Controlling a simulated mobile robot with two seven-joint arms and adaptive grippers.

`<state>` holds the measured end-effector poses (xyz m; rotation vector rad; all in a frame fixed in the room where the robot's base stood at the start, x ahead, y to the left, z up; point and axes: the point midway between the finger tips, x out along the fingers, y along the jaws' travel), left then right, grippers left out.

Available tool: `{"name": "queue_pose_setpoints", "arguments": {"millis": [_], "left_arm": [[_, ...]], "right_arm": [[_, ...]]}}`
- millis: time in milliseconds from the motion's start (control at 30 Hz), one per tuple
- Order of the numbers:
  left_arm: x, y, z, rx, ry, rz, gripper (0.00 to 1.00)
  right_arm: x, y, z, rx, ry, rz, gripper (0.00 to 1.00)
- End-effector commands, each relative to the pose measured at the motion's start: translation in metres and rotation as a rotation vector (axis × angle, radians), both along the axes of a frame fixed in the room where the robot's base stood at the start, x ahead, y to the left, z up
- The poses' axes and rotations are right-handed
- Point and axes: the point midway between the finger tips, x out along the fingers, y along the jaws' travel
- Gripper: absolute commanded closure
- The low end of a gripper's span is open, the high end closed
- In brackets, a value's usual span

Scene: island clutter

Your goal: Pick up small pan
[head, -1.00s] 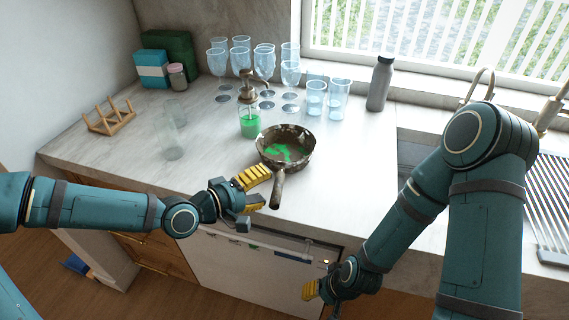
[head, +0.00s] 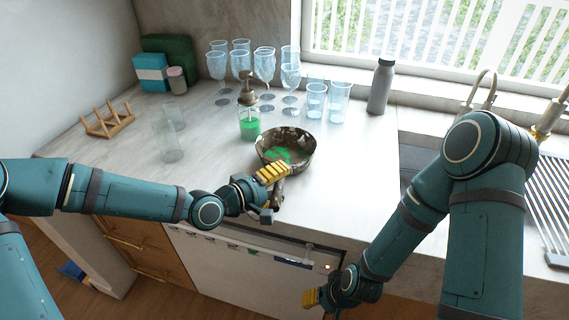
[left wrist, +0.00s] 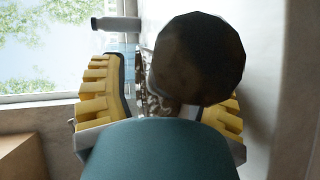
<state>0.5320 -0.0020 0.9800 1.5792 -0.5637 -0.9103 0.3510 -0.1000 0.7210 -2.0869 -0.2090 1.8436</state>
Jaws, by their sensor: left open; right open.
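The small pan (head: 286,148), worn dark brown with green patches inside, sits upright on the counter with its handle toward the front edge. My left gripper (head: 276,190) is open at the handle, one yellow finger near the pan's rim and the other mostly hidden. In the left wrist view, the dark blunt end of the pan's handle (left wrist: 197,58) looms close to the camera, between the open fingers of my left gripper (left wrist: 165,95). Whether the fingers touch the handle I cannot tell. My right gripper (head: 310,298) hangs low in front of the cabinets, open and empty.
A green soap dispenser (head: 249,122) stands just behind the pan. Several glasses (head: 265,64) fill the back, with a clear tumbler (head: 167,142) at left. A wooden rack (head: 107,119) and a grey bottle (head: 381,86) stand farther off. The counter right of the pan is clear.

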Motion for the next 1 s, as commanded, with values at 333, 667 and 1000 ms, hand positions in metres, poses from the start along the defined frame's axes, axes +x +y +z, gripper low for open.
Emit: {"name": "queue_pose_setpoints", "arguments": {"millis": [333,667,1000], "left_arm": [[0.0,0.0,0.0,0.0,0.0,0.0,1.0],[0.0,0.0,0.003,-0.001,-0.005,-0.001,1.0],[0.001,0.001,0.054,0.0,-0.01,0.002,1.0]], "right_arm": [[0.0,0.0,0.0,0.0,0.0,0.0,0.53],[0.0,0.0,0.001,0.0,0.0,0.0,0.53],[-0.003,0.0,0.02,0.001,0.008,0.002,0.53]]}}
